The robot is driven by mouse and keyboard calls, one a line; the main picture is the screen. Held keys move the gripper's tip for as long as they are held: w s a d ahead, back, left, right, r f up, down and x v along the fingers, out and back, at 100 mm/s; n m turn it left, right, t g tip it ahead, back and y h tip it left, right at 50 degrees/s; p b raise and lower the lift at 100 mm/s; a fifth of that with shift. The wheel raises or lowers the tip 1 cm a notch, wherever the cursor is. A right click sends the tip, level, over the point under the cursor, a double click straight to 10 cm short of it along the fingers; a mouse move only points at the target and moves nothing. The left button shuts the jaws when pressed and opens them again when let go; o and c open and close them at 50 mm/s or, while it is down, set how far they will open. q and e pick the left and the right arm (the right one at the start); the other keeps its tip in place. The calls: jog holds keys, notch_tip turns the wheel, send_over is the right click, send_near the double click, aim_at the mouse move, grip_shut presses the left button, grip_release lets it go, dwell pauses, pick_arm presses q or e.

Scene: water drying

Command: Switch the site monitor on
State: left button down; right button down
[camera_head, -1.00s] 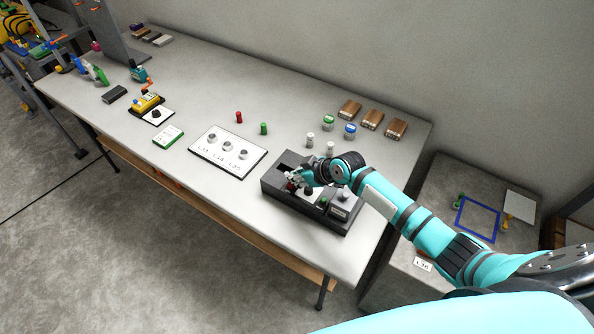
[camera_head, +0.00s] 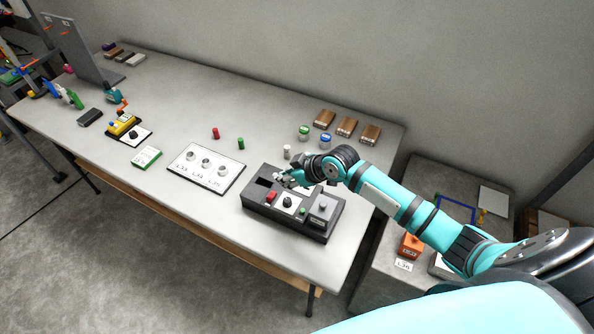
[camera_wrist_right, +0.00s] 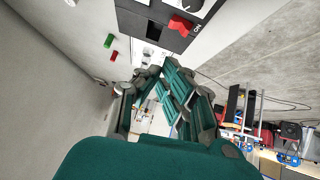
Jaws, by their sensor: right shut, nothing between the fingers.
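A dark grey control box (camera_head: 258,222), which I take for the site monitor, sits near the right end of the long table. It has a red switch (camera_head: 271,196), a white plate with a black knob (camera_head: 288,202), a small green button and a grey raised part (camera_head: 323,209). In the right wrist view the red switch (camera_wrist_right: 180,26) stands beside an "ON" label. My right gripper (camera_head: 282,180) is shut and empty above the back of the box, apart from the red switch. Its fingers (camera_wrist_right: 165,78) also show in the wrist view. My left gripper is out of view.
A white panel (camera_head: 180,174) with several round knobs lies left of the box. Red (camera_head: 215,133) and green (camera_head: 240,143) cylinders, small jars (camera_head: 304,133) and brown blocks (camera_head: 347,127) stand behind. A lower side surface (camera_head: 380,287) lies to the right. Table between items is clear.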

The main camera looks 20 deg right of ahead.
jog(key=v, duration=0.5)
jog(key=shift+w+d+b, duration=0.1)
jog(key=shift+w+b, duration=0.15)
jog(key=shift+b, duration=0.15)
